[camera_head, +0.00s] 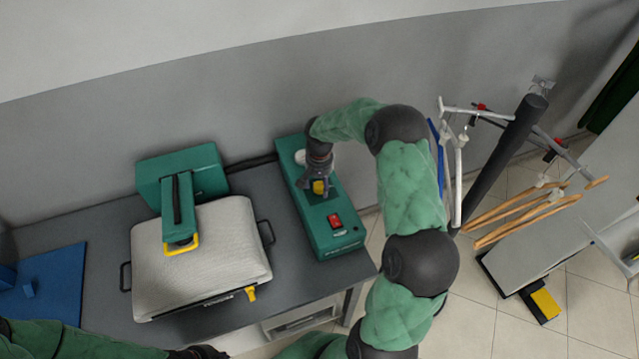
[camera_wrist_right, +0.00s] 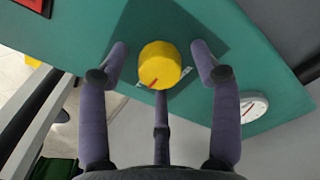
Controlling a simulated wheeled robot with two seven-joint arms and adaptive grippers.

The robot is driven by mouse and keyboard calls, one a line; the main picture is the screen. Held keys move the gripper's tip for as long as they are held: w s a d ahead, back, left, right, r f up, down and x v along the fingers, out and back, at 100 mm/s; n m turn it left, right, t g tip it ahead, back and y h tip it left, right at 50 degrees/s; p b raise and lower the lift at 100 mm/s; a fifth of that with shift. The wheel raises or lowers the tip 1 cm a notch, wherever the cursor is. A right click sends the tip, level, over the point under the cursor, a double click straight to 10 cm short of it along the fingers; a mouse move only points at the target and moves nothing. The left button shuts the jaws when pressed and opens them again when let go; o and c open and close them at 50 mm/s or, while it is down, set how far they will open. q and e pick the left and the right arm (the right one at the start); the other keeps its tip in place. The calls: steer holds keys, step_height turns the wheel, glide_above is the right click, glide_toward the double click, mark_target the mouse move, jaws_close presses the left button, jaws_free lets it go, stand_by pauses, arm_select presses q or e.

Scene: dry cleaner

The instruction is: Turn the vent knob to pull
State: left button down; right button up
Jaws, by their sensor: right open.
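The yellow vent knob (camera_head: 319,187) sits on the top of a long green control box (camera_head: 338,238). In the right wrist view the knob (camera_wrist_right: 159,62) is round, with a red mark on its side near a pale scale plate (camera_wrist_right: 186,76). My right gripper (camera_wrist_right: 160,60) is open, with two fingers on either side of the knob and a third below it in the picture. Gaps show between the side fingers and the knob. In the head view my right gripper (camera_head: 318,183) partly hides the knob. The plate's lettering is unreadable. Of my left gripper only a dark part (camera_head: 200,352) shows at the bottom edge.
A red switch (camera_head: 335,221) is on the same box, and a round gauge (camera_wrist_right: 253,106) lies beyond the knob. A padded press (camera_head: 200,260) with a yellow handle stands left on the grey table. A rack with hangers (camera_head: 520,215) is at right.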

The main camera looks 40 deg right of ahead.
mark_target(320, 185)
steer(key=shift+r, duration=0.1)
step_height(320, 185, up, 12)
stand_by(0.5)
stand_by(0.5)
